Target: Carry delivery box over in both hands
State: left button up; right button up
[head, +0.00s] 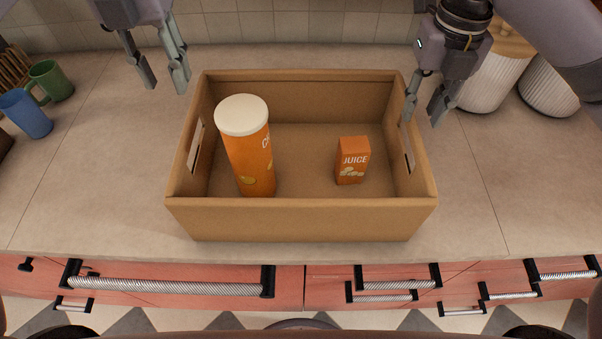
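The delivery box (300,219) is an open brown carton on the countertop, with a cut-out handle in its left wall and one in its right wall. A tall orange canister (250,160) with a cream lid and a small orange juice carton (352,160) stand inside it. My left gripper (166,88) is open and empty, up and to the left of the box. My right gripper (421,121) is open, with its fingers at the box's right wall near the handle; I cannot tell whether they touch it.
A green mug (50,80) and a blue mug (26,113) stand at the left. White ribbed canisters (492,80) stand at the back right, close to my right arm. The countertop (110,170) is clear on both sides of the box. Red drawers (330,285) lie below the front edge.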

jog(key=shift+r, duration=1)
